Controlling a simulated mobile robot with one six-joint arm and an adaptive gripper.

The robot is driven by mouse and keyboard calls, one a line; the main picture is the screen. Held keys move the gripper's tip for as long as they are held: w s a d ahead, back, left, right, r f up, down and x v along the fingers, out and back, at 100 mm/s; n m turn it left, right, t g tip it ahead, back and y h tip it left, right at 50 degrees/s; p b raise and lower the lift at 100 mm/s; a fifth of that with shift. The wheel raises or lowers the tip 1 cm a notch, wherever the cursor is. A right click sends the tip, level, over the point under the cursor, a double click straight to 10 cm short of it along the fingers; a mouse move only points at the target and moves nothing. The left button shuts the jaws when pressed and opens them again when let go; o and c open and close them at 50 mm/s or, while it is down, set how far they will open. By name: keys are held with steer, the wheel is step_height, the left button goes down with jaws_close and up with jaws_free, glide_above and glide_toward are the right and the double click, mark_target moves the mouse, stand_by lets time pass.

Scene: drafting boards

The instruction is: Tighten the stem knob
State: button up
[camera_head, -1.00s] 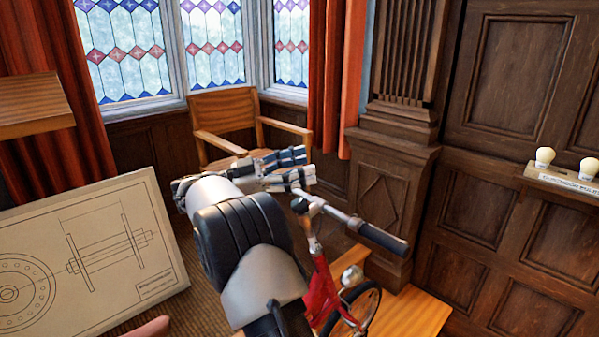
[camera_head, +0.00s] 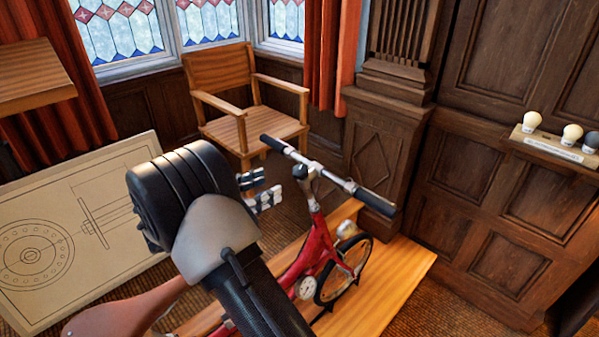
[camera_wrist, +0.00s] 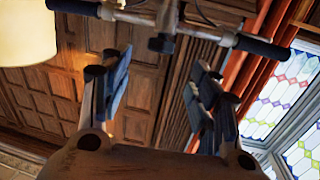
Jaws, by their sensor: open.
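A red bicycle (camera_head: 318,245) stands on a wooden platform. Its handlebar (camera_head: 352,187) has black grips, and a silver stem (camera_head: 306,172) rises to the middle of the bar. I cannot make out the stem knob clearly. My gripper (camera_head: 266,188) is open and empty, just left of the stem and below the bar in the head view; my arm hides part of it. In the wrist view, the open fingers of my gripper (camera_wrist: 160,78) point toward the handlebar (camera_wrist: 222,38). The dark stem area (camera_wrist: 163,32) shows beyond them, between the fingertips, with a gap.
A wooden armchair (camera_head: 240,105) stands behind the bicycle. A drafting board (camera_head: 95,265) with a wheel drawing leans at the left. The wooden platform (camera_head: 395,275) carries the bicycle. A cream lampshade (camera_wrist: 25,32) fills the wrist view's upper left.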

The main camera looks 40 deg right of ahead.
mark_target(300, 169)
steer(key=d, duration=0.4)
steer(key=d+b, duration=0.1)
steer(key=d, duration=0.6)
steer(key=shift+s+d, duration=0.35)
steer(key=shift+s, duration=0.05)
steer(key=c, duration=1.1)
